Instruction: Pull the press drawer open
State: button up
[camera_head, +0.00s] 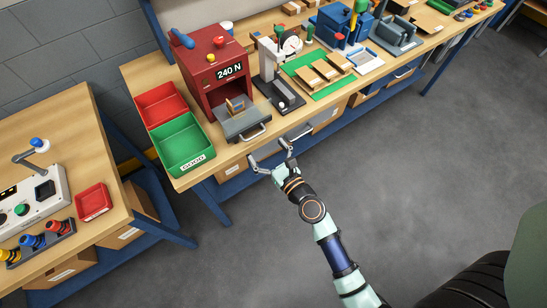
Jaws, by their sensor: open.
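The red press (213,72) stands on the workbench with a "240 N" display on its front. Its grey drawer (238,123) juts from the low opening toward the bench's front edge, with a pale bar handle (254,133) on its front face. How far the drawer is out is hard to tell. My gripper (268,153) is open and empty, in front of the bench edge, below and slightly right of the handle in the picture, apart from it.
A red bin (160,103) and a green bin (182,145) stand left of the press. A dial gauge stand (273,62) and a green mat (308,80) with wooden pieces are to the right. Cardboard boxes sit under the bench. The floor in front is clear.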

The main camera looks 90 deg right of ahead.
jog(key=v, duration=0.5)
jog(key=shift+a, duration=0.15)
dwell(0.3)
jog(key=w+a+r+n+t+y, duration=0.45)
jog(key=w+a+n+y, duration=0.2)
jog(key=w+n, duration=0.5)
jog(key=w+a+r+n+t+y, duration=0.3)
jog(key=w+a+r+n+y, duration=0.2)
jog(key=w+a+n, duration=0.45)
jog(key=w+a+r+n+g+y, duration=0.2)
jog(key=w+a+r+n, duration=0.1)
jog(key=a+n, duration=0.85)
jog(key=w+a+r+n+g+y, duration=0.3)
jog(key=a+n, duration=0.5)
jog(key=n, duration=0.6)
notch_tip(320, 180, up, 32)
jog(key=n+h+p, duration=0.1)
jog(key=p, duration=3)
jog(key=shift+s+a+r+t, duration=0.2)
jog(key=shift+a+t, duration=0.1)
jog(key=shift+t, duration=0.05)
